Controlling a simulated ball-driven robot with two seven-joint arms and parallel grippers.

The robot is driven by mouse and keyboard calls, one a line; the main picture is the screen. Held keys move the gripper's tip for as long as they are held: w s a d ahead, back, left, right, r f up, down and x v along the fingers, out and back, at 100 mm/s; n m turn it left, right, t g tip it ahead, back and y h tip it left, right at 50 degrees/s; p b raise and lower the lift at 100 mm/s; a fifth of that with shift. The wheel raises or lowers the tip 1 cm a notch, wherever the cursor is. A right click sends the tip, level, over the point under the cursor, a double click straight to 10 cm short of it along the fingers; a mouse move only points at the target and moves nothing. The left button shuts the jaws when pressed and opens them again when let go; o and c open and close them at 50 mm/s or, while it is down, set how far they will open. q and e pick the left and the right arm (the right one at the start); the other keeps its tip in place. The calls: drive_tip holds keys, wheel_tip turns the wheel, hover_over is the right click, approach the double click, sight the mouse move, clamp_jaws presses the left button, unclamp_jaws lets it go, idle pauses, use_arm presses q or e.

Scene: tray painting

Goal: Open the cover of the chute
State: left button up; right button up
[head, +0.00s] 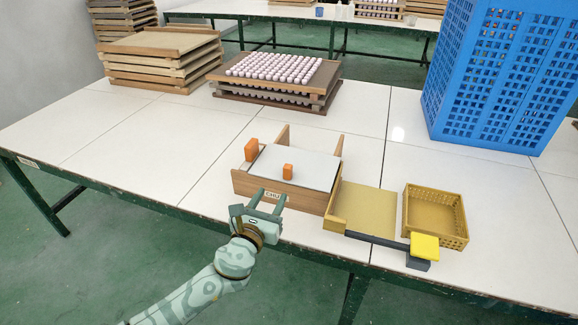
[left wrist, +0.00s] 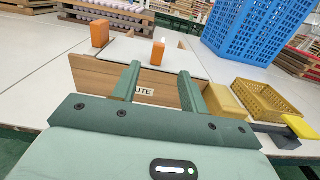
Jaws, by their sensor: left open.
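The chute (head: 310,201) is a wooden box with raised side boards and a partly hidden label on its front. Its cover, a pale grey plate (head: 318,165), lies across the top and appears closed. A small orange block (head: 288,171) stands on the cover near its front edge; it also shows in the left wrist view (left wrist: 158,53). My left gripper (head: 274,194) is open and empty, in front of the chute's front board. In the left wrist view, its fingers (left wrist: 160,72) point toward the front board, below the orange block. My right gripper is out of view.
A larger orange block (head: 251,149) is at the chute's left side. To the right are a tan panel (head: 367,209), a dark bar with a yellow block (head: 425,246), and a yellow basket (head: 458,240). A blue crate (head: 490,80) and stacked trays (head: 265,94) stand behind.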

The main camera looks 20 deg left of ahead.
sight(286, 170)
use_arm(q)
drive_tip(key=w+b, duration=0.2)
drive_tip(key=w, duration=0.4)
drive_tip(key=w+b, duration=0.2)
drive_tip(key=w, duration=0.5)
drive_tip(key=shift+d+f, duration=0.2)
drive_tip(key=shift+w+r, duration=0.15)
drive_tip(key=shift+w, duration=0.3)
drive_tip(key=shift+c, duration=0.3)
clamp_jaws()
